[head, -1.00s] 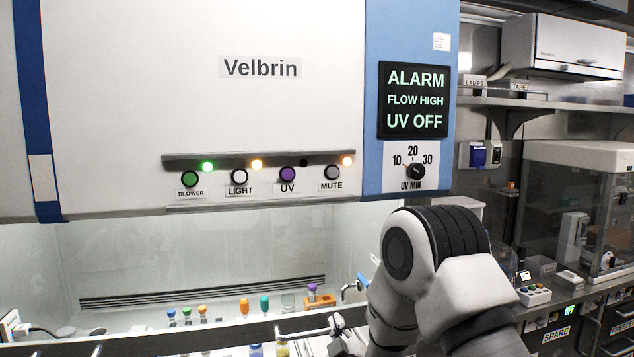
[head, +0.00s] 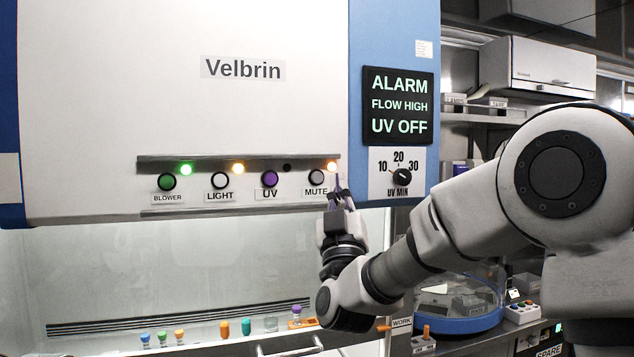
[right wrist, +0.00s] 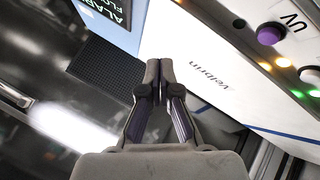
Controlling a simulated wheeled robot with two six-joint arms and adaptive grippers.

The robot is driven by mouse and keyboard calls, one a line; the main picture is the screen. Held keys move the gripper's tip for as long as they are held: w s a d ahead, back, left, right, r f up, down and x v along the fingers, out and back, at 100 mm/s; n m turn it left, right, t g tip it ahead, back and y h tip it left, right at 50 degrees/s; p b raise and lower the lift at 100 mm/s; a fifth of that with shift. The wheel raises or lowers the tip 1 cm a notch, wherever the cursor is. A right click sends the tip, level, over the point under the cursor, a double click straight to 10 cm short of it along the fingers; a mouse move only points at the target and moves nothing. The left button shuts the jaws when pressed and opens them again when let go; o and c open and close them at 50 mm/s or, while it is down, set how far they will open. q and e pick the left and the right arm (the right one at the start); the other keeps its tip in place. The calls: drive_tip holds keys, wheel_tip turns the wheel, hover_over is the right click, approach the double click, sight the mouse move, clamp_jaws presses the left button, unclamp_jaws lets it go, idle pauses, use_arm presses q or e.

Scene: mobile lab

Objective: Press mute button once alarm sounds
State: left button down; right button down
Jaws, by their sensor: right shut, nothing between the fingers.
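The display (head: 398,106) reads ALARM, FLOW HIGH, UV OFF. My right gripper (head: 341,191) is shut and empty, just right of and slightly below the mute button, pointing up. I cannot tell whether it touches the panel. In the right wrist view its closed fingers (right wrist: 159,72) show, with the purple UV button (right wrist: 270,34) at upper right. I do not make out the mute button there.
The blower button (head: 167,182), light button (head: 220,181) and UV timer dial (head: 402,177) are on the same front. Several coloured-cap tubes stand inside the cabinet below. A blue-based device (head: 458,326) stands behind my right arm.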

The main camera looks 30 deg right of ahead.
sight(321, 182)
drive_tip(key=shift+w+d+p, duration=0.35)
drive_tip(key=shift+w+p, duration=0.2)
drive_tip(key=shift+w, duration=0.9)
drive_tip(key=shift+w+d+p, duration=0.35)
drive_tip(key=shift+w+p, duration=0.25)
drive_tip(key=shift+w, duration=0.8)
drive_tip(key=shift+w+d+p, duration=0.35)
drive_tip(key=shift+w+p, duration=0.2)
drive_tip(key=shift+w, duration=0.9)
drive_tip(key=shift+w, duration=0.15)
drive_tip(key=shift+w+d, duration=0.1)
drive_tip(key=shift+w, duration=0.15)
